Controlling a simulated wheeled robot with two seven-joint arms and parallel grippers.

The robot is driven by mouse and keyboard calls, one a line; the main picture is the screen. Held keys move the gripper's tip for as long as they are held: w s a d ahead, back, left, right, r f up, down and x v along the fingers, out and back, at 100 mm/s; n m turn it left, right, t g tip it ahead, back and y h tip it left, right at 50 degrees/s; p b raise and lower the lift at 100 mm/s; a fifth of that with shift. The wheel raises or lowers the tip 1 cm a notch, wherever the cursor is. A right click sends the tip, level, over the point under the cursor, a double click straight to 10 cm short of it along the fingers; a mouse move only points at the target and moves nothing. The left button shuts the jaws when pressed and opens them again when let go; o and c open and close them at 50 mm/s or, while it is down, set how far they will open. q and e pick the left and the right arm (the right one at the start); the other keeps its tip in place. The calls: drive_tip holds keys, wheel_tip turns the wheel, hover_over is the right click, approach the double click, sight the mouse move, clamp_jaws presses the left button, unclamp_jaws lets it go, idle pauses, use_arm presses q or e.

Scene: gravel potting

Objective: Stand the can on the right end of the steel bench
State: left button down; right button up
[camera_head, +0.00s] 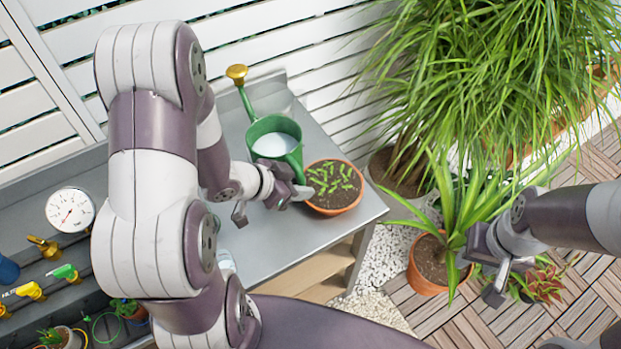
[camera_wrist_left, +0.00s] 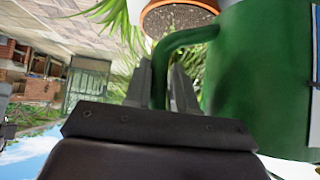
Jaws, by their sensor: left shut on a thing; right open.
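The can is a green watering can (camera_head: 275,131) with a brass rose at its spout, which points to the back left. A pale surface shows inside it. It is over the back right part of the steel bench (camera_head: 279,243); whether its base touches the bench I cannot tell. My left gripper (camera_head: 284,196) is shut on the can's handle, on the near side. In the left wrist view the fingers (camera_wrist_left: 172,85) straddle the green handle, beside the can body (camera_wrist_left: 262,85). My right gripper (camera_head: 497,282) is open and empty, off the bench over the decking.
A terracotta pot of seedlings (camera_head: 335,188) stands on the bench's right end, close to the can. A slatted white wall (camera_head: 325,75) rises behind. A potted spiky plant (camera_head: 427,283) stands right of the bench. Bare steel lies in front of the seedling pot.

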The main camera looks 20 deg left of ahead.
use_arm(q)
drive_tip(key=a+f, duration=0.4)
drive_tip(key=f, duration=0.1)
drive_tip(key=a+f, duration=0.3)
drive_tip(key=shift+w, duration=0.4)
drive_tip(key=shift+s+d, duration=0.1)
drive_tip(key=c, duration=0.9)
unclamp_jaws()
drive_tip(key=shift+s+f, duration=0.1)
drive_tip(key=shift+f, duration=0.05)
drive_tip(key=shift+c, duration=0.2)
